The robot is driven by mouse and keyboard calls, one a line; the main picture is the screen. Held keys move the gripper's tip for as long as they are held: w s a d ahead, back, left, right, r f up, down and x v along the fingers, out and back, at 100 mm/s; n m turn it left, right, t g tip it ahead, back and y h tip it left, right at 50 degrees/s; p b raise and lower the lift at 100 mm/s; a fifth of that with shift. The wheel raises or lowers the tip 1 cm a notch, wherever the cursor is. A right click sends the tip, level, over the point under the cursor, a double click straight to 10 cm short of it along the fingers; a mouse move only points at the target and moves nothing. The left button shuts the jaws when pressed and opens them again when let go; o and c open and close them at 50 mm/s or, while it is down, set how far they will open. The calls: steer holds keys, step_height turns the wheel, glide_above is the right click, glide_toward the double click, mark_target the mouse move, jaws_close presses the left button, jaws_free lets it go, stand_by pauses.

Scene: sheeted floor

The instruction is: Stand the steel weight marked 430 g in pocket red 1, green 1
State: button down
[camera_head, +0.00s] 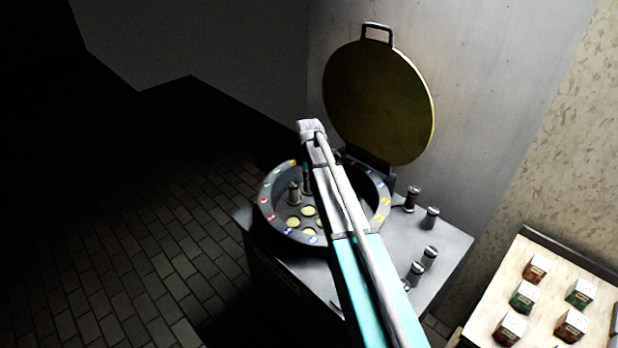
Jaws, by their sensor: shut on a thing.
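My arm reaches over a round dark drum (266,222) with coloured marks around its rim and yellowish round pockets (308,211) inside. My gripper (307,181) is mostly hidden behind the arm; only a dark sliver shows, low inside the drum. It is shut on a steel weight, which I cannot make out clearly. Another steel weight (294,193) stands upright in the drum, just left of the gripper. No mass marking is readable.
A large round lid (378,102) with a handle stands open behind the drum, close to the arm. At the lower right a pale board (552,268) carries several red and green boxes (536,268). Paved floor (150,250) lies clear at the left.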

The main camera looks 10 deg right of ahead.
steer(key=shift+f+b, duration=4.25)
steer(key=shift+f, duration=0.35)
steer(key=shift+f+b, duration=0.65)
jaws_free()
steer(key=shift+r, duration=0.2)
